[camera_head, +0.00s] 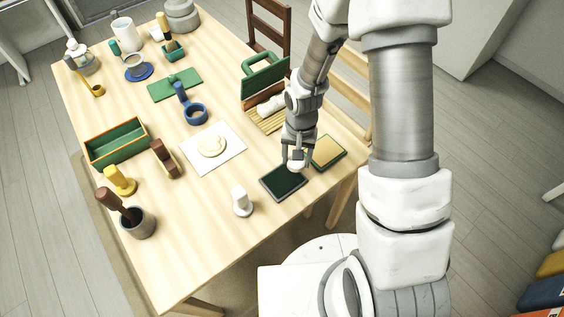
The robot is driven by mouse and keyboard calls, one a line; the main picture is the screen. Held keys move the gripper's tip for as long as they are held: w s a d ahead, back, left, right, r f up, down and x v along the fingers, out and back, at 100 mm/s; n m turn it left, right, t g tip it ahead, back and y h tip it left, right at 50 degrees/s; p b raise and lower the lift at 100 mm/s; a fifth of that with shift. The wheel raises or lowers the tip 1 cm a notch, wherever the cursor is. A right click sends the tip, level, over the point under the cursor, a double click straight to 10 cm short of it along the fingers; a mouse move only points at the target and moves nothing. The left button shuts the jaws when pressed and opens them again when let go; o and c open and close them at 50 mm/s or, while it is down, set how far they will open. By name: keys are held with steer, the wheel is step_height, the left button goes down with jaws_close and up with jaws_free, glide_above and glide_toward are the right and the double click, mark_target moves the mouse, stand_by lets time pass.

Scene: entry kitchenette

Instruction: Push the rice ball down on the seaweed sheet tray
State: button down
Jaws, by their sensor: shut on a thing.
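The seaweed sheet tray (282,185) is a dark green, nearly black rectangle with a thin rim, lying flat near the table's right front edge. My gripper (297,165) points down over the tray's far right part. It is shut on a small white thing, which looks like the rice ball (297,168). The fingers partly hide it. I cannot tell whether the rice ball touches the dark sheet or is held just above it.
A tan board with a green edge (329,151) lies right of my gripper. A green handled press (265,80) stands behind, by a slatted mat (266,123). A white stamp-like piece (241,203) stands left of the tray. A white sheet with dough (212,146) lies farther left.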

mark_target(283, 180)
steer(key=a+m, duration=0.1)
steer(key=s+a+r+b, duration=0.1)
steer(key=a, duration=0.1)
steer(key=shift+s+a+r+m+b, duration=0.2)
steer(key=shift+m+b, duration=0.1)
steer(key=shift+m, duration=0.1)
steer(key=shift+s+a+r, duration=0.15)
steer(key=shift+r, duration=0.05)
steer(key=shift+f+b, duration=0.1)
steer(key=shift+b, duration=0.2)
step_height(283, 180, down, 3)
steer(key=b, duration=0.3)
steer(key=shift+f, duration=0.1)
steer(key=shift+f+b, duration=0.3)
steer(key=shift+f+b, duration=0.95)
steer(key=shift+f, duration=0.05)
steer(key=shift+f, duration=0.1)
stand_by(0.7)
